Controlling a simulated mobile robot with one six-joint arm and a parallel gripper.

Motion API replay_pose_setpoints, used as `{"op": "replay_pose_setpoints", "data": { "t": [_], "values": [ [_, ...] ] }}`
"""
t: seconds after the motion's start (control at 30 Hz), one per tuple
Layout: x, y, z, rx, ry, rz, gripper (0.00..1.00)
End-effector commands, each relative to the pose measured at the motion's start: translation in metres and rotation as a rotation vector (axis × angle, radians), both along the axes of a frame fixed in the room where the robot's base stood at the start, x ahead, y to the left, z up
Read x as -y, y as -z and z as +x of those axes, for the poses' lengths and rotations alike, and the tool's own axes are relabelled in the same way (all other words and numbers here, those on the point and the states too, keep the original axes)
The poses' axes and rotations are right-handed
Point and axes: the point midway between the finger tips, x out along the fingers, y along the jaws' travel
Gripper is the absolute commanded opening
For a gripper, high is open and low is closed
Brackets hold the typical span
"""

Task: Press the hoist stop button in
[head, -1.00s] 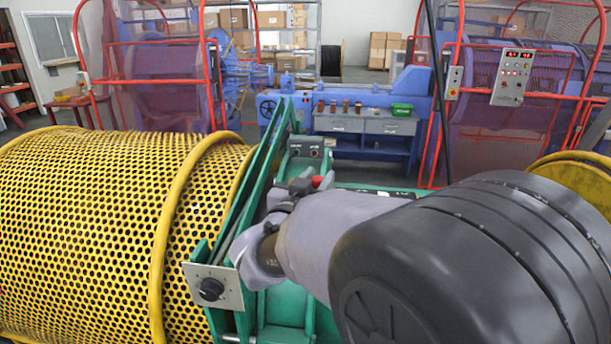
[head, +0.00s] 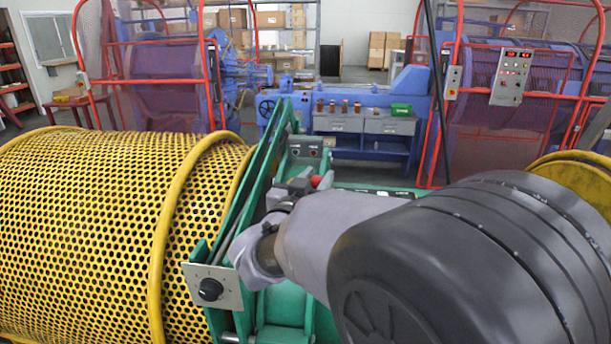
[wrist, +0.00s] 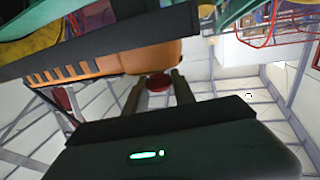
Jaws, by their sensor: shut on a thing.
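My gripper (head: 298,186) is partly hidden by my forearm in the head view, above the green machine frame (head: 281,132). A small red part (head: 318,182) shows at its fingers. In the wrist view, a dark red round button-like part (wrist: 158,82) sits between the two dark fingers of my gripper (wrist: 157,88). The fingers are shut on it. An orange body with dark slots (wrist: 105,66) is right beside and behind it. I cannot tell how far the red part is pressed in. No label on it is readable.
A small grey panel with two buttons (head: 306,148) is just beyond my gripper. A knob plate (head: 212,287) and a yellow perforated guard (head: 100,220) stand at the left. A control box (head: 512,76) hangs behind.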

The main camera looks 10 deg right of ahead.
Motion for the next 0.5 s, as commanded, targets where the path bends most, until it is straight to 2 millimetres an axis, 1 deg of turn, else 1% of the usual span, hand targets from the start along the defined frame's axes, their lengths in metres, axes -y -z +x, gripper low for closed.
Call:
{"op": "replay_pose_setpoints", "data": {
  "t": [0.43, 0.5],
  "values": [
    [0.0, 0.0006, 0.0, -0.001, 0.0, 0.001, 0.0],
    [0.0, 0.0056, 0.0, -0.001, 0.0, 0.001, 0.0]
  ]
}}
